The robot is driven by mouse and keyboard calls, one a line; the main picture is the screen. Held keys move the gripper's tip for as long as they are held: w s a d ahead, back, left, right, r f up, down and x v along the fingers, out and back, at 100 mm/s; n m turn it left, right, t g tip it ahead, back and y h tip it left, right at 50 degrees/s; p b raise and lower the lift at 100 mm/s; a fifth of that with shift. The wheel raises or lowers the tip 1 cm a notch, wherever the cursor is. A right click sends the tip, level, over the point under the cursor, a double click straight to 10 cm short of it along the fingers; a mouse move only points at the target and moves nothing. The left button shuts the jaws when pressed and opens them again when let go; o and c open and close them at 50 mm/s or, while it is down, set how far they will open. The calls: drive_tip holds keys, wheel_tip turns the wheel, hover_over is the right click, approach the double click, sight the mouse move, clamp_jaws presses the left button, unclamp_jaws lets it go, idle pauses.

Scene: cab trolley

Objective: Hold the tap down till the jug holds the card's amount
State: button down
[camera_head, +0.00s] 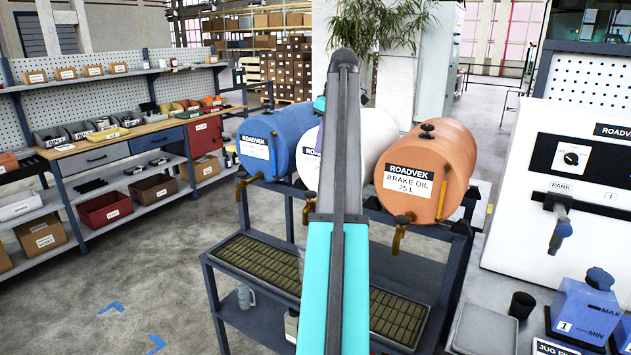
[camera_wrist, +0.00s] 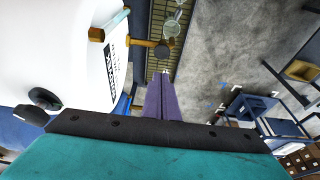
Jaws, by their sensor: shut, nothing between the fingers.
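My gripper (camera_wrist: 163,74) is shut and empty in the wrist view, its purple fingers close together. Their tips are just below the dark round end of the white drum's brass tap (camera_wrist: 112,22); I cannot tell whether they touch. The white drum (camera_wrist: 55,50) fills the left of the wrist view. In the head view the white drum (camera_head: 376,133) and its tap (camera_head: 308,207) are partly behind my arm. A clear, round vessel, seemingly the jug (camera_wrist: 171,27), shows beyond the tap over the drip tray (camera_wrist: 161,68). Its level is unreadable. I cannot make out the card.
A blue drum (camera_head: 285,125) and an orange brake oil drum (camera_head: 440,165) flank the white one on the dark trolley (camera_head: 262,322). Open floor (camera_head: 110,280) lies left.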

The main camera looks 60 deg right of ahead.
drive_tip(key=shift+f, duration=0.1)
drive_tip(key=p, duration=0.5)
hover_over(310, 191)
drive_tip(key=s, duration=0.1)
drive_tip(key=f, duration=1.1)
drive_tip(key=shift+s+a+f, duration=0.15)
drive_tip(key=shift+s+f, duration=0.05)
drive_tip(key=shift+f, duration=1)
